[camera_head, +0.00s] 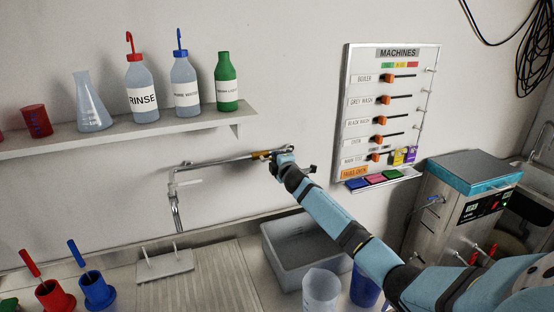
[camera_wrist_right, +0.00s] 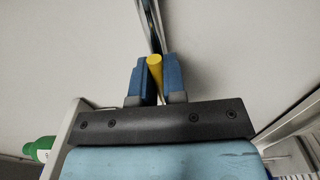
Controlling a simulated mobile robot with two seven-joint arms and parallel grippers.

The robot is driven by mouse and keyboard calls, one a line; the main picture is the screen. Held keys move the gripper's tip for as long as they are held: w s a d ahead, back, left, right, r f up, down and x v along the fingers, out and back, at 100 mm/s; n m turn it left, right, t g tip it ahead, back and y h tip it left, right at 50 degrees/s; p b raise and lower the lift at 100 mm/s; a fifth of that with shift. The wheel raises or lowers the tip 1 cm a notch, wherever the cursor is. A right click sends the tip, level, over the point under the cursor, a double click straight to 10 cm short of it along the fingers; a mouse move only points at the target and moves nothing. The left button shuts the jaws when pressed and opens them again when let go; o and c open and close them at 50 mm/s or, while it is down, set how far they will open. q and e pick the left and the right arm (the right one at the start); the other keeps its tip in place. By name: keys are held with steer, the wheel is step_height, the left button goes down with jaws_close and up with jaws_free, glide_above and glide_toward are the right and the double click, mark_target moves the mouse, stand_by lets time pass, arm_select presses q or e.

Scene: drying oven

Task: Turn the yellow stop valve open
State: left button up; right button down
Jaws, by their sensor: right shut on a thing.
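The yellow stop valve (camera_head: 260,155) sits on the wall-mounted metal pipe (camera_head: 222,161). In the right wrist view its yellow handle (camera_wrist_right: 155,68) stands between the two blue fingers. My right gripper (camera_head: 284,158) reaches in from the right and is shut on this handle; in the right wrist view the gripper (camera_wrist_right: 156,80) is close to the wall. Most of the handle is hidden by the gripper in the head view. My left gripper is not in view.
A shelf (camera_head: 130,133) with bottles and a flask runs along the wall at left. A MACHINES board (camera_head: 391,60) hangs to the right. Below are a grey basin (camera_head: 275,262), cups and a steel machine (camera_head: 452,205).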

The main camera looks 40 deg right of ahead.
steer(key=shift+r, duration=0.1)
stand_by(0.4)
steer(key=c, duration=1.2)
jaws_free()
steer(key=b+v, duration=0.2)
steer(key=v, duration=1.2)
steer(key=shift+w, duration=0.1)
